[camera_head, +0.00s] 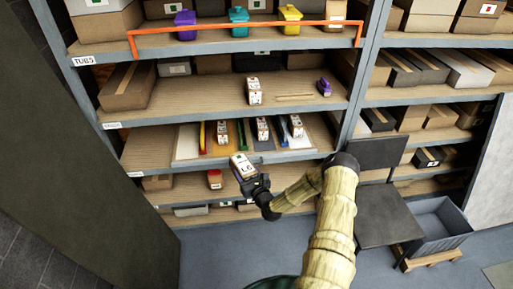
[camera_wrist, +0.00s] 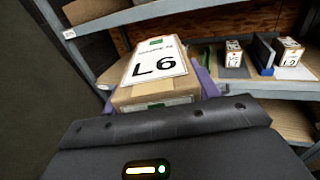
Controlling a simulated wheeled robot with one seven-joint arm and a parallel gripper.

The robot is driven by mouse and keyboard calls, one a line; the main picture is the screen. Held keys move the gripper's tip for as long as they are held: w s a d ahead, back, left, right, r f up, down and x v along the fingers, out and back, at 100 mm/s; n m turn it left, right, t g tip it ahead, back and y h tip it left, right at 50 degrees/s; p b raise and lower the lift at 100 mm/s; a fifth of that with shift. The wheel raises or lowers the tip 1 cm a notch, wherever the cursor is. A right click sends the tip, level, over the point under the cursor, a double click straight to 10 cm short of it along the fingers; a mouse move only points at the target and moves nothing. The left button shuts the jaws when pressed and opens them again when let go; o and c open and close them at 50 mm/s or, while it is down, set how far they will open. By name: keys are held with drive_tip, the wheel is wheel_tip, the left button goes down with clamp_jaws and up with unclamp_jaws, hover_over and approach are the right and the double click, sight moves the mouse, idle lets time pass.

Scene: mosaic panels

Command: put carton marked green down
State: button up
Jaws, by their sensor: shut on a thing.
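My gripper (camera_head: 249,178) is shut on a carton (camera_head: 241,163) and holds it in front of the shelf with the lanes, apart from the boards as far as I can see. In the wrist view the carton (camera_wrist: 152,72) is tan, with a large white label reading L6 and green marks on its top and near side. Purple edges show beside it. The lane board (camera_head: 188,143) carries small white-labelled cartons at the left (camera_head: 222,133), middle (camera_head: 262,129) and right (camera_head: 296,126). Two of them show in the wrist view (camera_wrist: 234,58) (camera_wrist: 288,50). My gripper's fingertips are mostly hidden.
Another carton (camera_head: 254,92) and a small purple item (camera_head: 324,87) stand on the shelf above. A red-topped jar (camera_head: 215,180) stands on the shelf below. An orange bar (camera_head: 245,28) crosses the tub shelf.

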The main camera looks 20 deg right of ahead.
drive_tip(key=s+a+h+b, duration=0.1)
drive_tip(key=s+a+b, duration=0.1)
drive_tip(key=s+a, duration=1)
drive_tip(key=shift+f+m+b, duration=0.15)
drive_tip(key=shift+m+b, duration=0.2)
drive_tip(key=shift+m, duration=0.05)
drive_tip(key=shift+w, duration=0.15)
